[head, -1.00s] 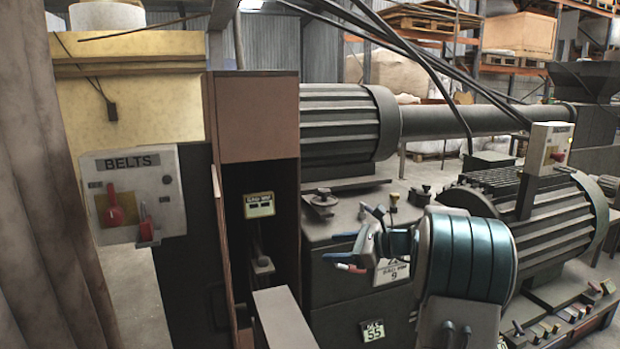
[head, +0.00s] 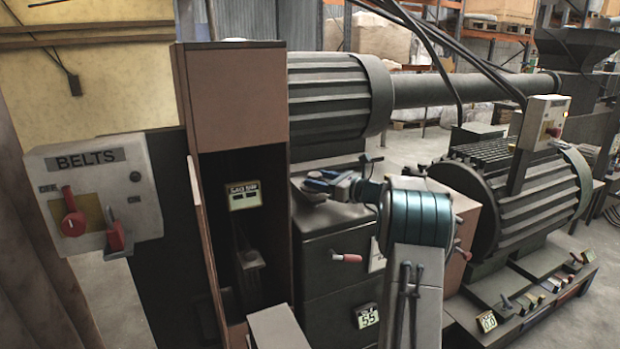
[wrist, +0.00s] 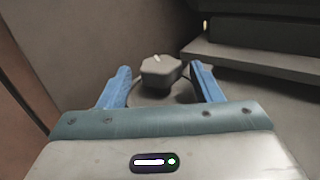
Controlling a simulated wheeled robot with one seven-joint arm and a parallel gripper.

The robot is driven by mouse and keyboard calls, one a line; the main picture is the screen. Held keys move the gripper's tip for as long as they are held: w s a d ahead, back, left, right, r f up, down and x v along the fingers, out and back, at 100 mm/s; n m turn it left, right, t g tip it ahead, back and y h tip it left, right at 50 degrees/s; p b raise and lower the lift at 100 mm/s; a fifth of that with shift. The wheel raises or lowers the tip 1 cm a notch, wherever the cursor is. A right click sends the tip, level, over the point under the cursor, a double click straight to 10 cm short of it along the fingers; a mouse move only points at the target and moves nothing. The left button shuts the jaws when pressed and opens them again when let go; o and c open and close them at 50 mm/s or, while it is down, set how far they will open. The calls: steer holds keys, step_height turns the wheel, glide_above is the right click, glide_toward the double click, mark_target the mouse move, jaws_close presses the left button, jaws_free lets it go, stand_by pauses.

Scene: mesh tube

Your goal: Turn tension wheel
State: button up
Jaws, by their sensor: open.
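The tension wheel (wrist: 161,72) shows in the wrist view as a grey lobed knob with a pale mark on top and a round disc below it. It stands upright on the grey top of a machine cabinet (head: 334,215). My gripper (wrist: 162,78) is open. Its two blue fingers lie on the left and right sides of the knob, with gaps visible on both sides. In the head view my gripper (head: 318,182) is low over the cabinet top and mostly hides the wheel.
A brown upright panel (head: 232,95) stands left of the wheel. A ribbed dark cylinder (head: 335,100) sits behind and above it. A red-handled lever (head: 347,258) projects from the cabinet front. A BELTS switch box (head: 95,195) is at far left.

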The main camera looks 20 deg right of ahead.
mark_target(310, 177)
steer(key=shift+x, duration=1.9)
steer(key=c, duration=1)
steer(key=shift+d+f+m+h+b, duration=0.1)
steer(key=shift+m+h+b, duration=0.2)
steer(key=shift+h+b, duration=0.1)
